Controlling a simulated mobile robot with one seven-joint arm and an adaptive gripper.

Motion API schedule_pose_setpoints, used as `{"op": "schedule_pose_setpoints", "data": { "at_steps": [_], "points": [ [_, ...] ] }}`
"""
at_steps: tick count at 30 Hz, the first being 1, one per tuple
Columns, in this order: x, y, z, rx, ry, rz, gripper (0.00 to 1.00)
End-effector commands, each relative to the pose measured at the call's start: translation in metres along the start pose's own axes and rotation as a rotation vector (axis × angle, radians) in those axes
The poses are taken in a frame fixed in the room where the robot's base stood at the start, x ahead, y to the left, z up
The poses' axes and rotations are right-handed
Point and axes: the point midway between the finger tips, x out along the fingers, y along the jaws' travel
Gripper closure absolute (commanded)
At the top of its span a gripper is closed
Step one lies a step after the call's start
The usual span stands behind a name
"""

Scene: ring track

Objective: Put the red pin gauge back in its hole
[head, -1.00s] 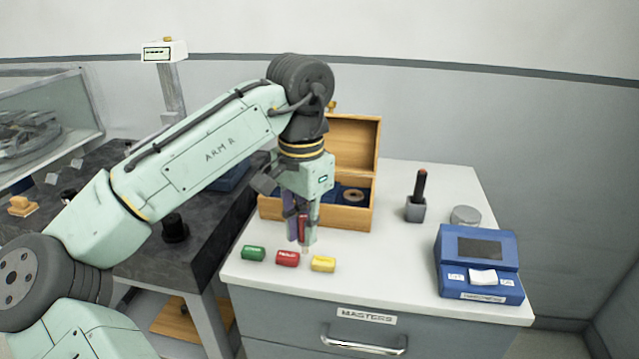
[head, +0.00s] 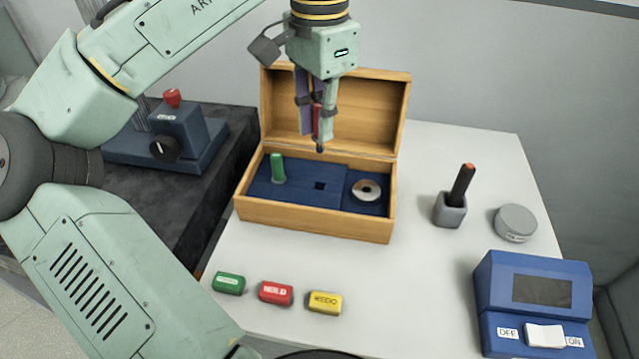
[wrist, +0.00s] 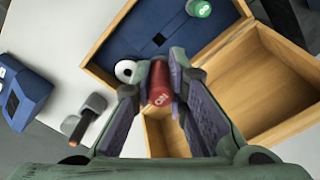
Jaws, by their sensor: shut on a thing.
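The red pin gauge (wrist: 160,84) is held between the fingers of my gripper (wrist: 160,95), with its red end facing the wrist camera. In the head view my gripper (head: 318,120) is shut on it, fingers pointing down, above the open wooden case (head: 310,222). Only a strip of the red pin gauge (head: 316,122) shows between the fingers there. The blue insert (head: 300,194) has a dark square hole (head: 320,185) near its middle, which looks empty. The green pin gauge (head: 277,168) stands upright at the insert's left. The pin tip is apart from the insert.
A metal ring (head: 367,190) lies in the case's right part. The raised lid (head: 375,110) stands behind my gripper. Green, red and yellow labelled blocks (head: 276,293) lie in front. A pen holder (head: 450,210), round tin (head: 516,223) and blue device (head: 535,290) stand right.

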Motion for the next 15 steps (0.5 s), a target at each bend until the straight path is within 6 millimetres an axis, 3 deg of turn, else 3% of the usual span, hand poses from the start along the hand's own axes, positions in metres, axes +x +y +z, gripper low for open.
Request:
{"op": "schedule_pose_setpoints", "data": {
  "at_steps": [8, 15],
  "points": [
    [0.005, 0.000, 0.000, 0.000, 0.000, 0.001, 1.00],
    [0.042, 0.000, 0.000, 0.000, 0.001, 0.002, 1.00]
  ]
}}
